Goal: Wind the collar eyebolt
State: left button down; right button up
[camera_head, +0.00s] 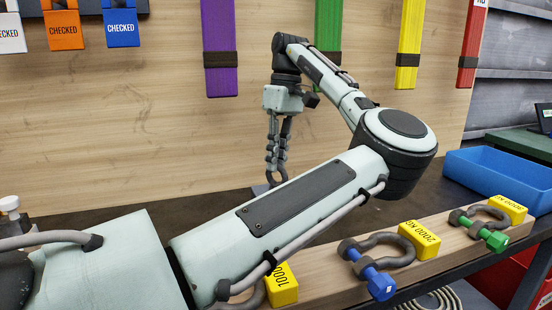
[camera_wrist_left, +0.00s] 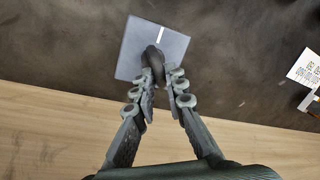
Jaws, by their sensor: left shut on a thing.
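The collar eyebolt (camera_head: 276,179) is a dark ring standing at the back of the dark bench, below the wooden wall. My left gripper (camera_head: 277,163) points down at it from above and is shut on it. In the left wrist view, the fingertips (camera_wrist_left: 162,82) close around the dark eyebolt (camera_wrist_left: 152,58). A square grey plate (camera_wrist_left: 133,48) with a white line on its edge lies under the eyebolt. The thread of the eyebolt is hidden. My right gripper is not in view.
A wooden rack (camera_head: 335,285) along the front carries shackles with a blue pin (camera_head: 381,284) and a green pin (camera_head: 494,239), beside yellow weight labels (camera_head: 420,240). A blue bin (camera_head: 495,172) stands at the right. Coloured straps (camera_head: 219,45) hang on the wall.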

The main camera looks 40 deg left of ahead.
pick_arm(q)
jog(key=m, duration=0.3)
jog(key=shift+r+m+y, duration=0.1)
jog(key=shift+m+y, duration=0.2)
jog(key=shift+y, duration=0.1)
jog(key=shift+w+d+r+m+y, duration=0.1)
jog(key=shift+m+y, duration=0.2)
jog(key=shift+m, duration=1.4)
jog(key=c, duration=1.6)
grip_release()
jog(key=shift+c, duration=0.2)
jog(key=shift+o, duration=0.3)
jog(key=v, duration=1.2)
